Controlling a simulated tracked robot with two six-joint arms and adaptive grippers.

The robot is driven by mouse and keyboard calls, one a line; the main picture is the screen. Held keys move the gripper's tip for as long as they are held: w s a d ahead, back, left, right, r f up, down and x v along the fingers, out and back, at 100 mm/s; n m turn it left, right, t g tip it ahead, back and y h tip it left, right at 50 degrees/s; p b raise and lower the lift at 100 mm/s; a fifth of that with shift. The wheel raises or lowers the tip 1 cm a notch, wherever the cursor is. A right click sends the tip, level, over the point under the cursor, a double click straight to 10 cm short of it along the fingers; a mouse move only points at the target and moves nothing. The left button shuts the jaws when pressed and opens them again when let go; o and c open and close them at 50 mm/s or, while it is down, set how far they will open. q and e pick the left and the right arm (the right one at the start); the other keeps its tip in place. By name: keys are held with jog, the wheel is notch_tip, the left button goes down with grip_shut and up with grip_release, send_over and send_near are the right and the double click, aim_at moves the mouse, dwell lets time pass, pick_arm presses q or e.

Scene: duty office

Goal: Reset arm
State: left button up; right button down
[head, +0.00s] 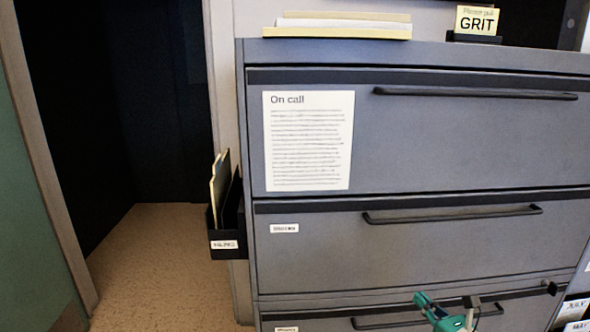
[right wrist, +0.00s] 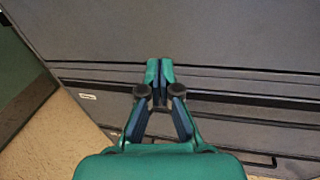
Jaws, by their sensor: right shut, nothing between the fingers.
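My right gripper (head: 446,312) shows at the bottom of the head view, in front of the lowest visible drawer of a grey filing cabinet (head: 420,150). In the right wrist view the teal fingers of my right gripper (right wrist: 160,72) are together and empty, pointing at the cabinet front (right wrist: 220,40). I cannot tell whether the fingertips touch it. My left gripper is not in view.
The cabinet drawers look shut, with dark bar handles (head: 455,214). An "On call" sheet (head: 308,140) is on the top drawer. A black file holder (head: 229,220) hangs at the cabinet's left side. Bare floor (head: 165,270) lies left, beside a dark doorway (head: 120,110).

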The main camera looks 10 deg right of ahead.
jog(key=s+a+f+n+g+y, duration=0.3)
jog(key=s+a+f+g, duration=0.15)
jog(key=a, duration=0.35)
jog(key=s+a+f+n+g+y, duration=0.2)
jog(key=s+a+f+n+g, duration=0.15)
jog(key=a+f, duration=0.4)
jog(key=s+a+f+n+g+y, duration=0.3)
jog(key=s+a+f+n, duration=0.15)
jog(key=a, duration=0.55)
jog(key=s+a+f+n+g+h, duration=0.15)
jog(key=s+f+n+g, duration=0.25)
jog(key=s, duration=0.4)
jog(key=s+a+f+n+g+h, duration=0.15)
jog(key=s+f+n+g, duration=0.25)
jog(key=s, duration=0.4)
jog(key=s+d+f+n+h, duration=0.4)
jog(key=s+f+n, duration=0.15)
jog(key=n, duration=0.45)
jog(key=w+n+t, duration=0.2)
jog(key=w+n, duration=0.2)
jog(key=w, duration=0.1)
notch_tip(320, 180, up, 17)
jog(key=p, duration=1.7)
jog(key=shift+a+t, duration=0.2)
jog(key=shift+t, duration=0.1)
